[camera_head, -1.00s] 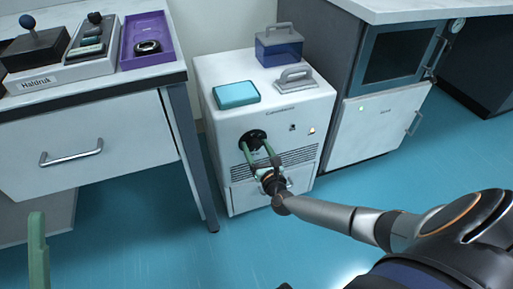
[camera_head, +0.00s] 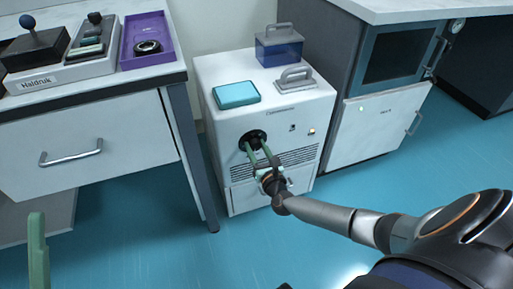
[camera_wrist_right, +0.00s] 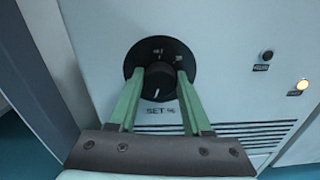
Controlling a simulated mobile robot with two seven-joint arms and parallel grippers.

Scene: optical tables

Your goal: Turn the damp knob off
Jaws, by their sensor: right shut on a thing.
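The damp knob is a black dial (camera_wrist_right: 159,82) on a round black plate on the front of a white cabinet unit (camera_head: 232,168). The knob also shows in the head view (camera_head: 252,138). My right gripper (camera_head: 257,147) is at the knob, its two green fingers on either side of it, shut on it. In the right wrist view the gripper (camera_wrist_right: 158,88) has one finger at each side of the knob. A white pointer mark on the knob points down, with "SET %" printed below. My left gripper (camera_head: 38,255) shows only as a green finger at the lower left.
A lit amber lamp (camera_wrist_right: 302,85) and a dark button (camera_wrist_right: 267,56) are right of the knob. A teal box (camera_head: 236,94), a grey-handled tool (camera_head: 296,79) and a blue container (camera_head: 279,48) stand on the unit. A drawer table (camera_head: 95,150) is at left.

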